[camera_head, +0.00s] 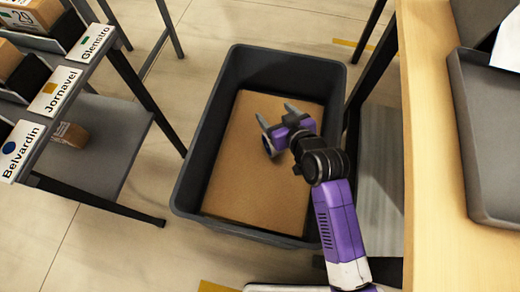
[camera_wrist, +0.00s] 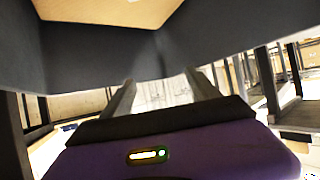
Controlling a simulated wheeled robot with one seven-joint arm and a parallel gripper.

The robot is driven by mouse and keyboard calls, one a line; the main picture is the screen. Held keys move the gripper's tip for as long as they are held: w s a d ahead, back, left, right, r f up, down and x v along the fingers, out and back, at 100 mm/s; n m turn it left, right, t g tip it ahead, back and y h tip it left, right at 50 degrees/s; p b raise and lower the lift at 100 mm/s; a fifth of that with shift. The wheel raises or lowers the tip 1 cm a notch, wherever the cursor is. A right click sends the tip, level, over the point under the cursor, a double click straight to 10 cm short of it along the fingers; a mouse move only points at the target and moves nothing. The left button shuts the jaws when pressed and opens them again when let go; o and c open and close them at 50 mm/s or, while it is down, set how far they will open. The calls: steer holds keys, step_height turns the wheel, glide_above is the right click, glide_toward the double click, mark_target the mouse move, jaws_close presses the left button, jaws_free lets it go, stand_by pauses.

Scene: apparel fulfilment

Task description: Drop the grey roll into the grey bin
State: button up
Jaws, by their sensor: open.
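The grey bin (camera_head: 188,165) stands on the floor in the middle of the head view, with a flat brown cardboard surface (camera_head: 240,180) inside it. My gripper (camera_head: 276,114) is over the bin's inside, with its two fingers apart and nothing seen between them. In the wrist view, the fingers (camera_wrist: 160,90) are also spread and empty, and the bin's dark wall (camera_wrist: 95,50) spans the upper part. I see no grey roll in either view; part of the bin's inside is hidden behind my gripper and arm.
A dark shelf rack with name labels (camera_head: 55,90) stands on the left, with a small box (camera_head: 70,134) on its lower shelf. A wooden table (camera_head: 430,150) with a grey tray (camera_head: 478,200) is close on the right. Tiled floor is open at the lower left.

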steer(key=p+v, duration=0.1)
steer(key=v, duration=0.4)
steer(key=shift+s+d+r, duration=0.1)
steer(key=shift+s+r, duration=0.05)
steer(key=shift+s, duration=0.05)
